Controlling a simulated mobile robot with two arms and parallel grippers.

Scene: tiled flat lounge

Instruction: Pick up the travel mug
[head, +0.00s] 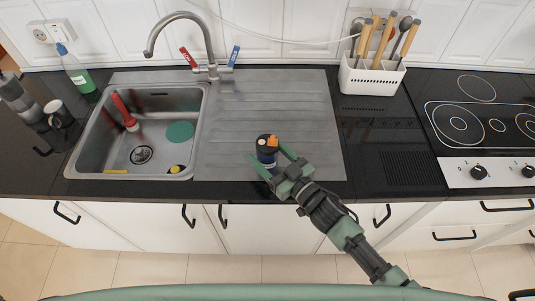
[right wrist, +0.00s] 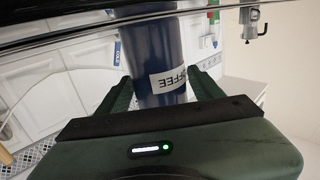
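The travel mug (head: 266,156) stands upright on the ribbed steel drainboard, right of the sink bowl. It is dark blue with a black and orange lid. My right gripper (head: 279,163) reaches it from the front right, with its fingers on either side of it. In the right wrist view the blue mug body (right wrist: 150,58), with a white lettered label seen upside down, stands between the two green fingers (right wrist: 162,88). A narrow gap shows beside the right finger, so the gripper looks open around the mug. My left gripper is out of view.
The sink bowl (head: 104,151) holds a red-handled brush (head: 124,111) and a teal disc (head: 180,131). The faucet (head: 209,47) rises behind. A white utensil holder (head: 371,78) and the hob (head: 477,122) are at right. The drainboard (head: 280,100) behind the mug is clear.

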